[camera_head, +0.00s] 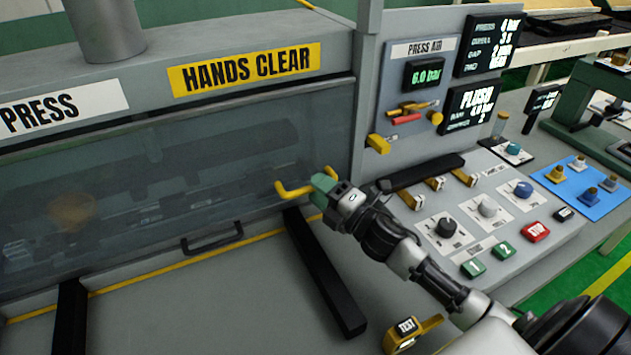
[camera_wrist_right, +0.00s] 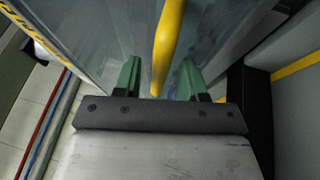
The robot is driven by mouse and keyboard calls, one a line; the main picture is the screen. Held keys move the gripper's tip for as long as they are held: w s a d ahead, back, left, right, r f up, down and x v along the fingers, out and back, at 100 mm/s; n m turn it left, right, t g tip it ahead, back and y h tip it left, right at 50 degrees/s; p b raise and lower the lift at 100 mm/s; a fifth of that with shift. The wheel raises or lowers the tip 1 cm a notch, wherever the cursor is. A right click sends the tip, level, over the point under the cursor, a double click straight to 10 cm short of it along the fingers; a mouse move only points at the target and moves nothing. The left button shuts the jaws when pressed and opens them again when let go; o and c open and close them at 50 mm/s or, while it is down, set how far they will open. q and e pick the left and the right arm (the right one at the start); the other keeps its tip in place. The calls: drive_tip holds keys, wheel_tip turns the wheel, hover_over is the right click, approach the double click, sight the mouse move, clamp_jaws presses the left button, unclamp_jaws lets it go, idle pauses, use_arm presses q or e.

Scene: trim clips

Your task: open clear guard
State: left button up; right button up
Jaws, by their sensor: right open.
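The clear guard (camera_head: 150,185) is down across the front of the press, and dark press parts show dimly behind it. A yellow handle (camera_head: 293,190) sticks out near its right end. My right gripper (camera_head: 322,185) is at this handle, with green fingers open. In the right wrist view the yellow handle (camera_wrist_right: 168,38) runs between the two open fingers (camera_wrist_right: 160,80), with gaps on both sides; I see no grip on it. A black handle (camera_head: 213,241) sits at the guard's lower edge. My left gripper is not in view.
Two black rails (camera_head: 325,275) lie on the bench before the guard. Right of it stand the press air panel (camera_head: 420,60) and a console with knobs and buttons (camera_head: 487,210). A yellow TEST-labelled part (camera_head: 402,338) is near my right arm. Bench between the rails is clear.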

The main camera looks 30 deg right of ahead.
drive_tip(key=shift+w+a+r, duration=0.1)
drive_tip(key=shift+w+a, duration=0.15)
drive_tip(key=shift+w, duration=0.45)
clamp_jaws()
drive_tip(key=shift+r, duration=0.1)
